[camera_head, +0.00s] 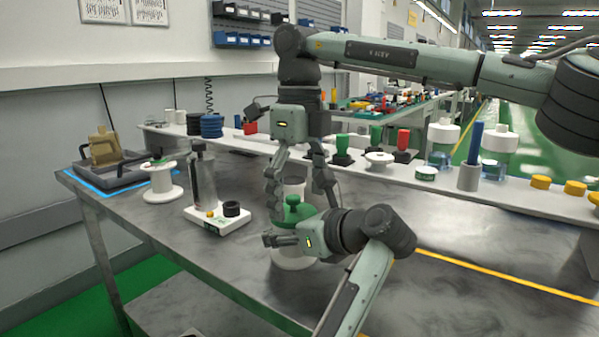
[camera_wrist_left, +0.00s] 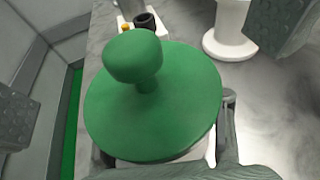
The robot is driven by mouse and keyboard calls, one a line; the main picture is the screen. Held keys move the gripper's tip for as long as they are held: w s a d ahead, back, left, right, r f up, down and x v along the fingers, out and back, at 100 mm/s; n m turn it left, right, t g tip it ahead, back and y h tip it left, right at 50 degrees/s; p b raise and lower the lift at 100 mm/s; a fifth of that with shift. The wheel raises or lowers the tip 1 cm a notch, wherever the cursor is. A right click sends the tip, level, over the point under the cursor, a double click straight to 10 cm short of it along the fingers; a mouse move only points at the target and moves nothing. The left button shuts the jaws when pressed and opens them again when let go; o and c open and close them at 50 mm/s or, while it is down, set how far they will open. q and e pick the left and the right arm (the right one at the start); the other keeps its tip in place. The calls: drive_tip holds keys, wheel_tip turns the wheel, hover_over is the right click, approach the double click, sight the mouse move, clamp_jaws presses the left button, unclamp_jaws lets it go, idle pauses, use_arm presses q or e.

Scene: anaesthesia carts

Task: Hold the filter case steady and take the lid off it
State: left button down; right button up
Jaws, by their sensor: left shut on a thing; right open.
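The filter case (camera_head: 293,263) is a white cylinder standing upright on the dark bench; a bit of it shows under the lid in the left wrist view (camera_wrist_left: 190,152). Its round green lid (camera_head: 292,213), with a mushroom knob (camera_wrist_left: 135,56), sits on top and looks level. My left gripper (camera_head: 283,241) is shut on the case from the side, below the lid. My right gripper (camera_head: 299,198) points down from above, open, with its fingers on either side of the knob and apart from it. In the left wrist view its finger pads flank the lid.
A white stand with a black ring (camera_head: 231,209) is left of the case, with a white spool (camera_head: 161,183) beyond. A grey tray (camera_head: 125,175) lies at the far left. A shelf with bottles and coloured parts (camera_head: 470,190) runs behind. The bench right of the case is clear.

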sight(299, 200)
drive_tip(key=shift+f, duration=0.5)
drive_tip(key=c, duration=1.3)
drive_tip(key=shift+r, duration=0.1)
drive_tip(key=shift+r, duration=0.1)
drive_tip(key=shift+r, duration=1)
drive_tip(key=shift+c, duration=0.2)
drive_tip(key=shift+r, duration=2)
use_arm(q)
drive_tip(key=shift+c, duration=2.2)
unclamp_jaws()
